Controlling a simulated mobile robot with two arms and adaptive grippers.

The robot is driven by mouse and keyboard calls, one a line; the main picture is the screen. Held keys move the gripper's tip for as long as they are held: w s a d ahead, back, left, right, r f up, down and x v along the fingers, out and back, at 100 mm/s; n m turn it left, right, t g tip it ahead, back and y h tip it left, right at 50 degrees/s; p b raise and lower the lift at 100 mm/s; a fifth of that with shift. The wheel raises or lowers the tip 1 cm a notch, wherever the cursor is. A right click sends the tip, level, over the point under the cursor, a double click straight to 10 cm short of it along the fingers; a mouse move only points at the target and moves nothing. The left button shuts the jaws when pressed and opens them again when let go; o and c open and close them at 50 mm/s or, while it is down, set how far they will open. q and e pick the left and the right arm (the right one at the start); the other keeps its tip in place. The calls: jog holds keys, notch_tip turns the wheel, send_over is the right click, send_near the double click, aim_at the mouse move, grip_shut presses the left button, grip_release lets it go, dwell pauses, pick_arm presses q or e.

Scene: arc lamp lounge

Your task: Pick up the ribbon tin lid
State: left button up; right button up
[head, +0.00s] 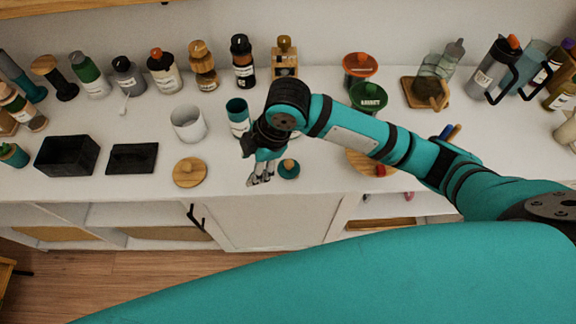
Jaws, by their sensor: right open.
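A small round teal lid with a knob (289,169) lies near the front edge of the white counter. A round wooden lid with a knob (190,172) lies further left, and a flat black lid (132,158) lies left of that. No readable label tells which one is the ribbon tin lid. A teal canister with a pale label (239,115) stands behind, partly hidden by my arm. My right gripper (261,181) points down, open, just left of the teal lid, with no object seen between its fingers. My left gripper is out of view.
A white open canister (187,124) and an open black box (67,156) stand to the left. Bottles line the back wall. Green- and orange-lidded jars (368,97) and a wooden board (366,160) are to the right, partly behind my arm. The counter's front edge is close.

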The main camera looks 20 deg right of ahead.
jog(key=w+d+r+n+g+h, duration=0.25)
jog(key=d+r+n+h, duration=0.2)
jog(key=d+r, duration=0.4)
jog(key=p, duration=0.2)
send_over(289, 163)
jog(key=shift+t+y, duration=0.25)
jog(key=shift+t, duration=0.2)
jog(key=f, duration=1.3)
jog(key=shift+s+d+f, duration=0.15)
jog(key=shift+d+f, duration=0.1)
jog(key=shift+f, duration=0.15)
jog(key=shift+a+f+p, duration=0.1)
jog(key=shift+f+p, duration=0.25)
jog(key=shift+f, duration=0.2)
jog(key=f, duration=0.2)
jog(key=f+p, duration=0.1)
jog(key=f, duration=0.1)
jog(key=shift+w+a+f, duration=0.15)
jog(key=shift+w, duration=0.05)
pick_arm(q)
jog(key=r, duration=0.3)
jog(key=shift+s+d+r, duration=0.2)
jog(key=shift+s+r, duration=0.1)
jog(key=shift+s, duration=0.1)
pick_arm(e)
jog(key=shift+c, duration=0.4)
grip_shut()
